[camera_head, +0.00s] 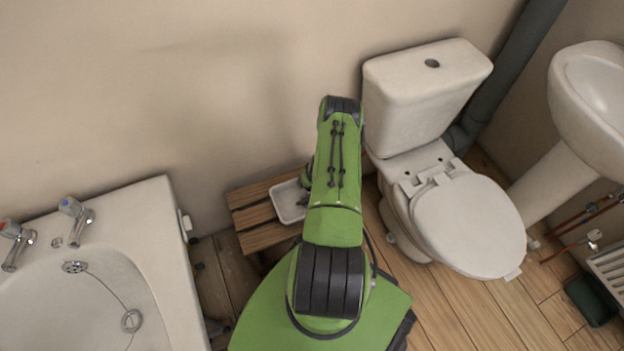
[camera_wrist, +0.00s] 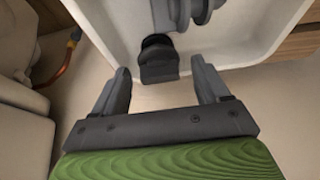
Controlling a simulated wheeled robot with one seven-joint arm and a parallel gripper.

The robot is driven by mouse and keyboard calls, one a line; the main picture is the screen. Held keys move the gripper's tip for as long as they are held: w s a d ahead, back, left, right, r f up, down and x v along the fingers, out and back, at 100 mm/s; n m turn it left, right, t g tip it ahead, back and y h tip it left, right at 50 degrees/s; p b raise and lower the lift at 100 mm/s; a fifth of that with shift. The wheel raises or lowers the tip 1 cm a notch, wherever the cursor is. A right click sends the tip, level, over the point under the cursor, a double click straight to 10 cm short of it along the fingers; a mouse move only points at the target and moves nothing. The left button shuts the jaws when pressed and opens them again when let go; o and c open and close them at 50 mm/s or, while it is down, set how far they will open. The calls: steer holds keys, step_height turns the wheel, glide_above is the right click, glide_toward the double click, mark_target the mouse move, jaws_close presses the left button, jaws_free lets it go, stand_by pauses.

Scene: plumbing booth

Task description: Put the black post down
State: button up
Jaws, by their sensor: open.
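The black post (camera_wrist: 158,60) is a short dark piece in the wrist view, at the near edge of a white tray (camera_wrist: 238,38). My gripper (camera_wrist: 160,67) is open, with one finger on each side of the post and a visible gap on both sides. I cannot tell whether the post stands or leans. In the head view, the white tray (camera_head: 287,209) sits on a slatted wooden stool (camera_head: 250,217). My arm covers most of the gripper there, and I cannot make out the post clearly.
A dark grey fitting (camera_wrist: 182,12) lies beyond the post in the tray. The toilet (camera_head: 465,225) stands close on the right and the bathtub (camera_head: 165,240) on the left. The wall is right behind the stool. A basin (camera_head: 595,90) is at far right.

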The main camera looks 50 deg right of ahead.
steer(key=p+v, duration=0.5)
steer(key=v, duration=0.7)
steer(key=w+a+r+n, duration=0.1)
steer(key=w+a+r, duration=0.1)
steer(key=w+r, duration=0.45)
steer(key=w+a+r+n, duration=0.1)
steer(key=w+a+r, duration=0.15)
steer(key=r, duration=0.75)
steer(key=w+a+r+n+t, duration=0.1)
steer(key=a+r, duration=0.5)
steer(key=r, duration=0.2)
steer(key=a+r+n, duration=0.1)
steer(key=a+r, duration=0.4)
steer(key=r, duration=0.3)
steer(key=s+a+r+n+y, duration=0.1)
steer(key=s+a+r, duration=0.6)
steer(key=a+r, duration=0.35)
steer(key=s+a+r, duration=0.1)
steer(key=s+a, duration=0.2)
steer(key=s, duration=0.2)
steer(key=s+a+r+n+y, duration=0.1)
steer(key=s+a, duration=0.2)
steer(key=s, duration=0.3)
steer(key=shift+r+t, duration=0.2)
steer(key=shift+t, duration=0.2)
steer(key=shift+s+a+r, duration=0.1)
steer(key=shift+a, duration=0.05)
step_height(320, 180, up, 13)
steer(key=p, duration=1.3)
steer(key=shift+r, duration=0.25)
